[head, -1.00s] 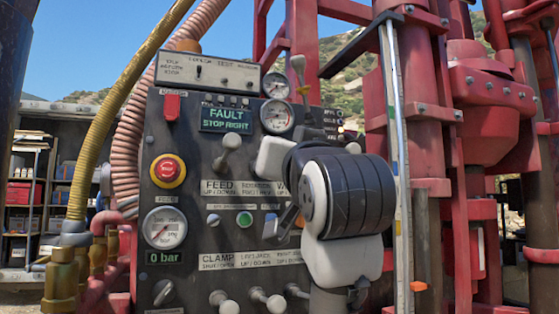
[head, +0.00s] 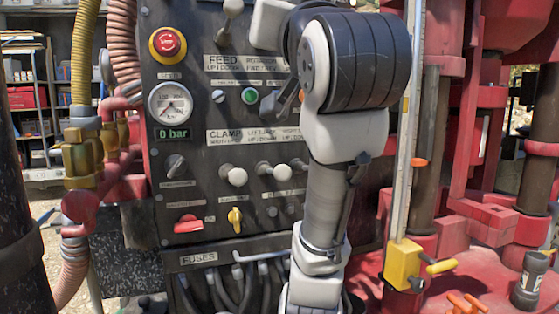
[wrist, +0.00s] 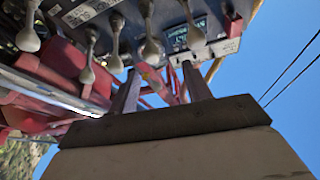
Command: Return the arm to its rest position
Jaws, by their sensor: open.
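My arm rises in front of the control panel (head: 200,145) in the head view, with its dark rounded joint over the panel's right side. In the wrist view my gripper (wrist: 160,85) has its two fingers spread apart, with nothing held between them. Beyond the fingertips are panel levers and a lit display (wrist: 188,35), seen at a steep tilt. In the head view the fingers are mostly hidden behind my arm, and I cannot tell how far they are from the levers.
The panel carries a red stop button (head: 168,44), a pressure gauge (head: 170,104) reading near 0 bar, a red switch (head: 188,224) and a yellow switch (head: 235,219). Hoses (head: 84,60) run at left. Red rig framework and a yellow block (head: 402,263) stand at right.

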